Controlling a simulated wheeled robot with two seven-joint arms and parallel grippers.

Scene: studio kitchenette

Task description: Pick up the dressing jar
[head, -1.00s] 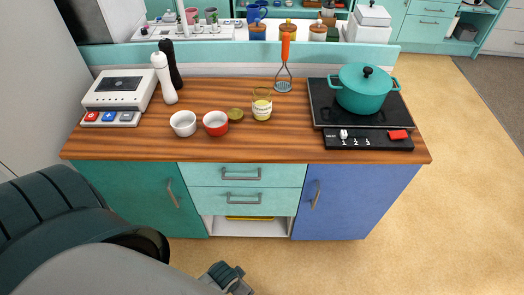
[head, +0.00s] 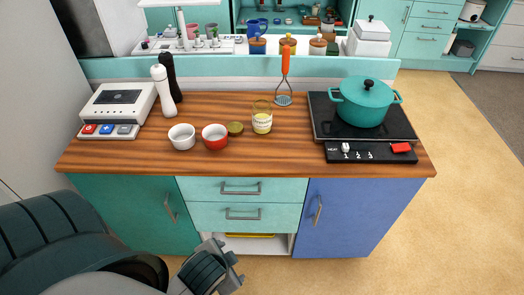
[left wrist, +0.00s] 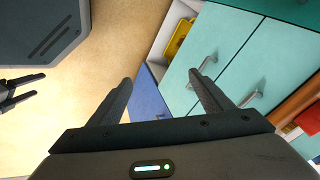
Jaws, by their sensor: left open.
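The dressing jar (head: 262,122) looks like a small clear glass jar with pale yellow contents and a label. It stands upright on the wooden counter (head: 300,155), right of a flat olive-green lid (head: 235,128). My left gripper (head: 236,264) is low in front of the drawers, below the counter top and well apart from the jar. In the left wrist view its two fingers (left wrist: 160,80) are spread with nothing between them, and the jar is not seen there. My right gripper (left wrist: 28,87) shows at the left of that view, with its fingers apart and empty.
A red bowl (head: 215,138) and white bowl (head: 181,138) stand left of the lid. Behind are two mills (head: 166,92) and an orange-handled masher (head: 285,70). A teal pot (head: 364,104) sits on the hob at right. The counter's front strip is clear.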

